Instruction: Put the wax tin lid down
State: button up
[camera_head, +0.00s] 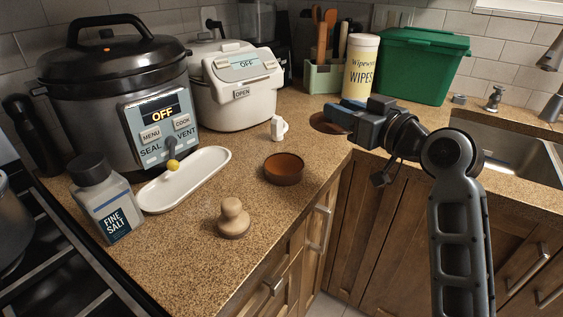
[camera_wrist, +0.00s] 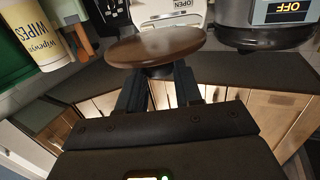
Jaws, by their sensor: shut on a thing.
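The wax tin lid is a flat brown disc, and in the wrist view the lid (camera_wrist: 155,46) sits across my fingertips, with a small dark part below it between them. In the head view the lid (camera_head: 322,126) shows at the counter's corner, partly hidden by my gripper (camera_head: 338,115). My gripper, also in the wrist view (camera_wrist: 159,78), is shut on the lid. A round, open brown tin (camera_head: 284,168), which looks like the wax tin, stands on the speckled counter (camera_head: 254,192), left of and nearer than my gripper.
A wooden stamp-like knob (camera_head: 233,217), a small white item (camera_head: 278,128) and a white tray (camera_head: 195,184) stand around the tin. The wipes canister (camera_head: 360,68) and green box (camera_head: 421,65) are behind my gripper. The sink (camera_head: 510,150) lies right. Bare counter surrounds the tin.

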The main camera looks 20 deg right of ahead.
jog(key=p, duration=0.1)
send_over(290, 169)
notch_tip(290, 169, down, 6)
jog(key=shift+r, duration=0.1)
jog(key=shift+f, duration=2.1)
jog(key=shift+f, duration=0.2)
jog(key=o, duration=1)
jog(key=shift+r, duration=0.15)
jog(key=shift+s+r, duration=0.1)
jog(key=shift+s, duration=0.05)
jog(key=b+v, duration=0.1)
jog(key=v, duration=1)
jog(key=shift+s+d+b, duration=0.1)
jog(key=shift+s+b, duration=0.2)
jog(key=shift+s, duration=0.1)
